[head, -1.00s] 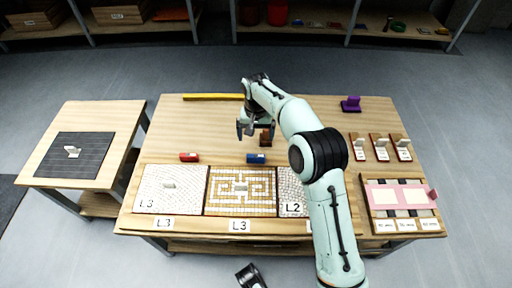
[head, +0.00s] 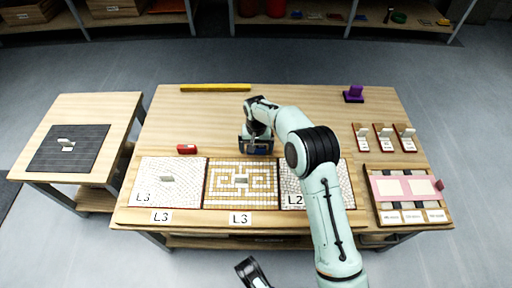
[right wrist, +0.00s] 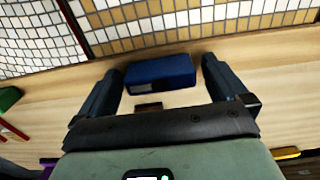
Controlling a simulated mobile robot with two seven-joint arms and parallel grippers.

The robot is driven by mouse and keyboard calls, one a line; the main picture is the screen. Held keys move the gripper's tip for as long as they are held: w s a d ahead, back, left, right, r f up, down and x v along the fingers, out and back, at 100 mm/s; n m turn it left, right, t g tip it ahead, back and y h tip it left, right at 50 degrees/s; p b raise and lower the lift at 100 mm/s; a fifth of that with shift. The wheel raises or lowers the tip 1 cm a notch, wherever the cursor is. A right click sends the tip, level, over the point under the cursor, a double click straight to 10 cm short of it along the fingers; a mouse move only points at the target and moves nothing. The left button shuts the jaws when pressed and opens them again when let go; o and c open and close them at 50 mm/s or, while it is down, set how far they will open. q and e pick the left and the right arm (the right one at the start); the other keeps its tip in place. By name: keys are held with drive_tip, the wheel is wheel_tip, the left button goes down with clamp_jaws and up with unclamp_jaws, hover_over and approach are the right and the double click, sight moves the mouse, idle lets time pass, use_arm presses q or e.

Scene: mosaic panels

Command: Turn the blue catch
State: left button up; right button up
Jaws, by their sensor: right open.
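The blue catch (right wrist: 160,72) is a small block on the wooden table, just behind the middle mosaic panel. In the right wrist view it lies between the two fingertips of my right gripper (right wrist: 161,82), with a gap at each side. In the head view my right gripper (head: 257,147) is down over the catch and largely hides it. The gripper is open. A dark gripper, seemingly my left one (head: 252,270), shows at the bottom edge of the head view, away from the table; its jaws are unclear.
A red catch (head: 187,149) lies to the left, behind the left mosaic panel (head: 148,186). The middle panel (head: 214,196) sits close in front of the blue catch. A yellow bar (head: 215,88) and a purple block (head: 353,94) lie at the back.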

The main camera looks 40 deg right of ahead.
drive_tip(key=c, duration=0.9)
use_arm(q)
drive_tip(key=shift+w+r, duration=0.1)
use_arm(e)
drive_tip(key=n+p, duration=0.1)
drive_tip(key=n, duration=0.2)
drive_tip(key=shift+r+n, duration=0.1)
drive_tip(key=shift+n, duration=0.2)
drive_tip(key=n, duration=0.2)
drive_tip(key=shift+n+p, duration=0.3)
drive_tip(key=shift+n, duration=0.1)
drive_tip(key=n, duration=0.5)
drive_tip(key=shift+p, duration=0.4)
use_arm(q)
drive_tip(key=r, duration=0.1)
drive_tip(key=d+r, duration=0.1)
drive_tip(key=r, duration=0.2)
drive_tip(key=shift+d+r+p, duration=0.1)
drive_tip(key=shift+d+p, duration=0.2)
drive_tip(key=shift+d, duration=0.1)
use_arm(e)
drive_tip(key=n, duration=0.6)
drive_tip(key=shift+n, duration=0.4)
